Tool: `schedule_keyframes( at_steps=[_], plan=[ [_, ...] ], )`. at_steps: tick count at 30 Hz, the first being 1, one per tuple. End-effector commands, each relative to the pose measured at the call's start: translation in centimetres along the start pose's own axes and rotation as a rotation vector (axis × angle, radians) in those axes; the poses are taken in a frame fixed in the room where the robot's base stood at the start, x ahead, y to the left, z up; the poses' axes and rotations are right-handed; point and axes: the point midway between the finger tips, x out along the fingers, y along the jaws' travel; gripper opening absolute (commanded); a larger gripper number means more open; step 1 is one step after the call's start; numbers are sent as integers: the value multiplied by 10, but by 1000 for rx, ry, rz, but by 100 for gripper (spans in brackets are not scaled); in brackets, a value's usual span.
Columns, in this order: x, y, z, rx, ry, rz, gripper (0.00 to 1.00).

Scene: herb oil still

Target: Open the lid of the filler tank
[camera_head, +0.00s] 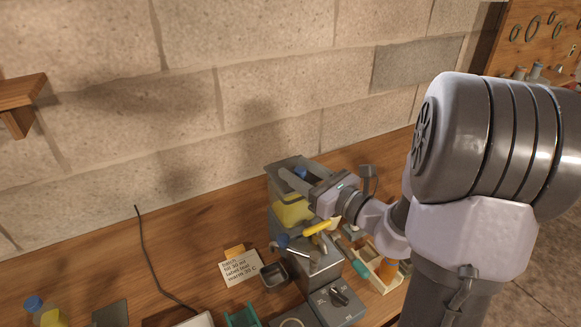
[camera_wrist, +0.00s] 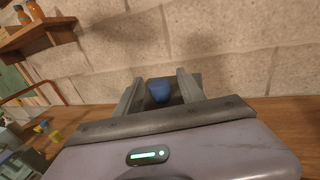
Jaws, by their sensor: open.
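The filler tank (camera_head: 292,211) is the upper part of a grey machine on the bench, with yellow showing at its front. A blue knob (camera_head: 300,172) sits at its top, on the dark grey lid (camera_head: 273,167); the lid looks shut, though my gripper covers much of it. My gripper (camera_head: 293,175) is open at the tank's top. In the wrist view the blue knob (camera_wrist: 159,91) shows between my two fingers (camera_wrist: 158,84), with a gap on each side. I cannot tell how far down the fingers reach around it.
A yellow-handled lever (camera_head: 320,227) juts from the machine's front below the tank. A small dark cup (camera_head: 274,277) and a written card (camera_head: 240,267) lie to its left, a wooden tray (camera_head: 374,281) to its right. The stone wall (camera_head: 200,110) stands close behind.

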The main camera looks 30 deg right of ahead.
Motion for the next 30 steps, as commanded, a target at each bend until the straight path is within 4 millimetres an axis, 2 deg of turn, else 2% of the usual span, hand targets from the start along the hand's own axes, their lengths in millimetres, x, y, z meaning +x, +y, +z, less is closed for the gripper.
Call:
schedule_keyframes(
  at_steps=[3,6,15,22,30],
  plan=[
    [16,0,-1,0,0,2,46],
    [23,0,0,0,0,1,46],
    [26,0,0,0,1,0,46],
    [26,0,0,0,0,0,1],
    [26,0,0,0,0,0,0]
  ],
)
